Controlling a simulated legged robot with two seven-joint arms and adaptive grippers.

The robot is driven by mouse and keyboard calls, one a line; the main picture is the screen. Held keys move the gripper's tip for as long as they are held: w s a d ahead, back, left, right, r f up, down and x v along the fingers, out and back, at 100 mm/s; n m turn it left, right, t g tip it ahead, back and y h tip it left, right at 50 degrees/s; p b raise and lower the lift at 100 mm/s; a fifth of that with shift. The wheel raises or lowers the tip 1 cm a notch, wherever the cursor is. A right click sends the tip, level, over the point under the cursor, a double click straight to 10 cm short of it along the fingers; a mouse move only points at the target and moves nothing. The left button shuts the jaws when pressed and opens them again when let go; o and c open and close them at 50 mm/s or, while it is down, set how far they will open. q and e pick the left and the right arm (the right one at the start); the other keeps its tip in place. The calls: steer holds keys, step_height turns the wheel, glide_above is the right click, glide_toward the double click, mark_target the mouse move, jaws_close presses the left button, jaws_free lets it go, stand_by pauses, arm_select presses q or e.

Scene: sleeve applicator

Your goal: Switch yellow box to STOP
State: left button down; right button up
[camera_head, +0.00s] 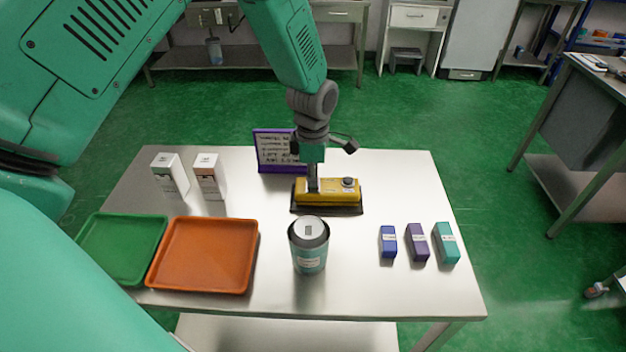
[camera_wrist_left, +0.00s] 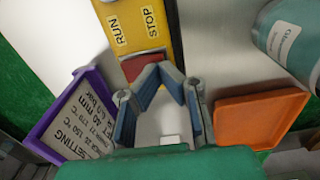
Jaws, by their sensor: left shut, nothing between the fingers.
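The yellow box (camera_head: 345,187) sits on a dark base on the table, a little right of the middle. In the left wrist view the yellow box (camera_wrist_left: 133,30) carries the labels RUN and STOP, with a red part (camera_wrist_left: 138,67) below them. My left gripper (camera_head: 313,190) points down at the left part of the box. In the wrist view my left gripper (camera_wrist_left: 162,72) is shut and empty, its fingertips overlapping the red part's edge. I cannot tell whether they touch it. Which way the switch is set is unclear. My right gripper is not in view.
A purple-framed sign (camera_head: 270,150) stands behind the box. A grey-teal canister (camera_head: 310,257) stands in front. Orange (camera_head: 203,255) and green (camera_head: 125,247) trays and two white cartons (camera_head: 208,176) are at the left. Three small boxes (camera_head: 417,243) stand at the right. The table's back right is clear.

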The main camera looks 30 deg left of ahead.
arm_select(q)
steer(key=shift+d+f, duration=0.1)
steer(key=shift+f, duration=0.2)
step_height(320, 180, up, 7)
steer(key=p, duration=0.6)
steer(key=shift+r, duration=0.1)
stand_by(0.7)
